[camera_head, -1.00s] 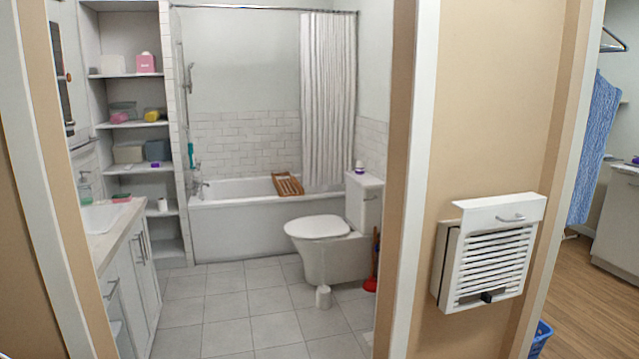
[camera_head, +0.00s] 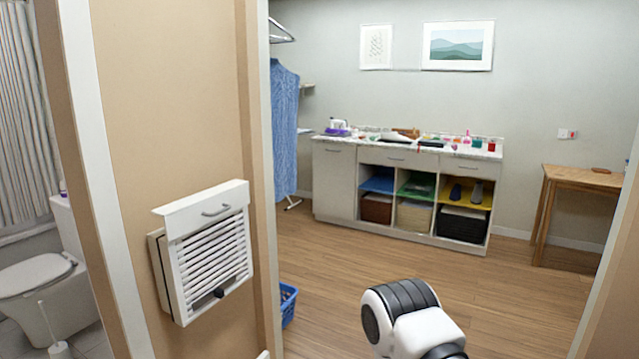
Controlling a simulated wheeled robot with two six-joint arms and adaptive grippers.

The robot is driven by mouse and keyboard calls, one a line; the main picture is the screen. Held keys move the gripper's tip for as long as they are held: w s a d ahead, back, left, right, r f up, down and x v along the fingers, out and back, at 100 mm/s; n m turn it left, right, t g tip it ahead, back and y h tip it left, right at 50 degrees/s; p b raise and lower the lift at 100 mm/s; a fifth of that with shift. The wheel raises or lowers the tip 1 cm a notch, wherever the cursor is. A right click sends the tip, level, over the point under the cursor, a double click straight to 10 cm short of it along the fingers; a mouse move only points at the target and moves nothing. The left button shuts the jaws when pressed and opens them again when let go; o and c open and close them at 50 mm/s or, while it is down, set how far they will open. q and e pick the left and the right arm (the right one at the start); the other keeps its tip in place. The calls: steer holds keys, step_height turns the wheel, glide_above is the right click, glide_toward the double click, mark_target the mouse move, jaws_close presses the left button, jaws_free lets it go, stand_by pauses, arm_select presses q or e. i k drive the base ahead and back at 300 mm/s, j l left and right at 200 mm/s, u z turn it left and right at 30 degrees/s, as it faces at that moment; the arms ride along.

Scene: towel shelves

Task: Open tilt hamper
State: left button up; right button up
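A long low cabinet stands across the room in the head view. Its left part has a tall, plain off-white front panel (camera_head: 333,180) with a handle near the top. This panel looks like a tilt hamper front and is shut flush, but I cannot be sure. A white slatted unit (camera_head: 208,250) with a handled top panel hangs on the near wall at left; its slatted front appears shut. A white and black link of my own arm shows at the bottom, right of centre. Neither gripper is in view, and neither unit is being touched in this view.
A doorway opens onto a clear wooden floor (camera_head: 400,268). A blue basket (camera_head: 288,304) sits by the left door edge. A blue cloth (camera_head: 284,130) hangs left of the cabinet. A wooden table (camera_head: 560,190) stands at right. A door frame edge (camera_head: 612,270) is close at right.

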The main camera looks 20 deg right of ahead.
mark_target(334, 166)
steer(key=z, duration=0.75)
steer(key=i+z, duration=0.15)
steer(key=i, duration=0.4)
steer(key=i+z, duration=0.2)
steer(key=i, duration=0.35)
steer(key=i+z, duration=0.15)
steer(key=i, duration=0.4)
steer(key=i+j+z, duration=0.2)
steer(key=i, duration=0.3)
steer(key=i+j+u, duration=0.1)
steer(key=i, duration=0.5)
steer(key=i+u, duration=0.1)
steer(key=i, duration=0.45)
steer(key=i+u, duration=0.15)
steer(key=i, duration=0.45)
steer(key=i+l+u, duration=0.1)
steer(key=i, duration=0.45)
steer(key=i+l+u, duration=0.1)
steer(key=i, duration=0.5)
steer(key=i+l+u, duration=0.1)
steer(key=i, duration=0.45)
steer(key=l, duration=0.05)
